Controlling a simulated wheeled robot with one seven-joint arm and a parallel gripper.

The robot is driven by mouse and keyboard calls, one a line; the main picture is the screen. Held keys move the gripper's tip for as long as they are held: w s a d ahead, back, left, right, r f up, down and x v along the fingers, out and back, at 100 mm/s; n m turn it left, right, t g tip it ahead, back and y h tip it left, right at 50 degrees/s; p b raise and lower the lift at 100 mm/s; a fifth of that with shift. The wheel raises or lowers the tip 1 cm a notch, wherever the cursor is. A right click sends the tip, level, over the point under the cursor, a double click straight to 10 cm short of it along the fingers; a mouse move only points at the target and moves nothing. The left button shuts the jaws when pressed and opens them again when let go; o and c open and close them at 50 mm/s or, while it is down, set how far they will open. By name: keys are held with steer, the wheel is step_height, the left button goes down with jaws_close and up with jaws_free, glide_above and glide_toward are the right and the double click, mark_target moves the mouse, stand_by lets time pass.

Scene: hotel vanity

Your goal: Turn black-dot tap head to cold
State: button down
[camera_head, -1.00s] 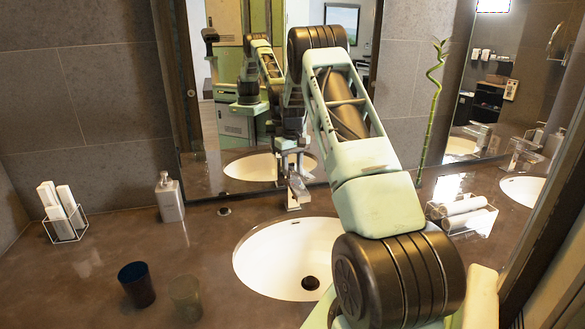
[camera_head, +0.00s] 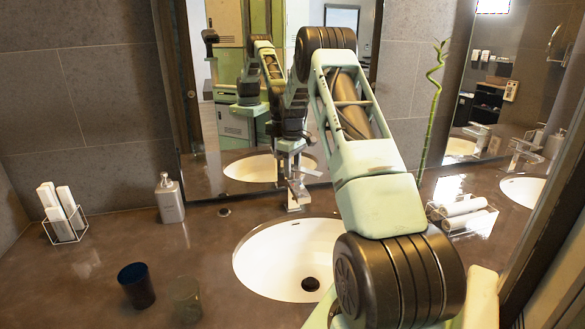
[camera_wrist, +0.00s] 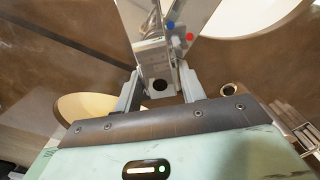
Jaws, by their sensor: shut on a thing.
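The chrome tap (camera_head: 294,201) stands behind the white basin (camera_head: 290,262) in the head view. Its tap head (camera_wrist: 154,70) shows in the wrist view, with a black dot (camera_wrist: 159,85) on its near end. A blue dot (camera_wrist: 171,25) and a red dot (camera_wrist: 190,37) sit side by side on the tap farther along. My gripper (camera_wrist: 160,88) has one finger on each side of the tap head and is shut on it. In the head view my gripper (camera_head: 290,160) is small over the tap, and the exact finger contact is too small to tell.
A soap dispenser (camera_head: 169,198) and a rack of rolled towels (camera_head: 62,212) stand at the left. A dark blue cup (camera_head: 136,285) and a dim glass (camera_head: 186,299) stand at the front. Another towel rack (camera_head: 466,214) is at the right. The mirror is close behind the tap.

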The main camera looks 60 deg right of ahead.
steer(key=c, duration=0.8)
jaws_free()
steer(key=shift+c, duration=0.2)
step_height(320, 180, up, 18)
steer(key=b, duration=0.2)
steer(key=shift+f+b, duration=0.25)
steer(key=shift+b, duration=0.05)
